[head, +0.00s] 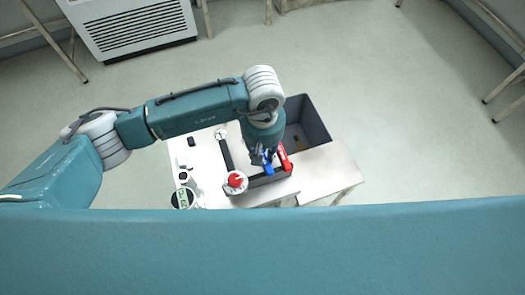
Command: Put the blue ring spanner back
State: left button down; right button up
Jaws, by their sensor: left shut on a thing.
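The blue ring spanner (268,169) shows as a short blue length under my left gripper (262,158), over the front part of a dark-edged tray (227,155) on the white table. My left gripper is shut on the spanner, pointing down from above. Its fingers and wrist hide the upper part of the spanner. Whether the spanner touches the tray cannot be told. A red tool (284,158) lies just right of the spanner. My right gripper is not in view.
A grey open bin (316,120) stands behind the table's right part. A red-topped round piece (236,181) sits at the tray's front left corner. Small dark items and a round gauge-like object (182,198) lie at left. The table's right end (325,172) is bare.

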pick_arm(q)
jog(key=shift+f+b, duration=0.1)
jog(key=shift+b, duration=0.4)
dwell(0.6)
jog(key=c, duration=1.3)
grip_release()
jog(key=shift+c, duration=0.2)
jog(key=shift+r+p, duration=0.8)
jog(key=shift+r, duration=2.2)
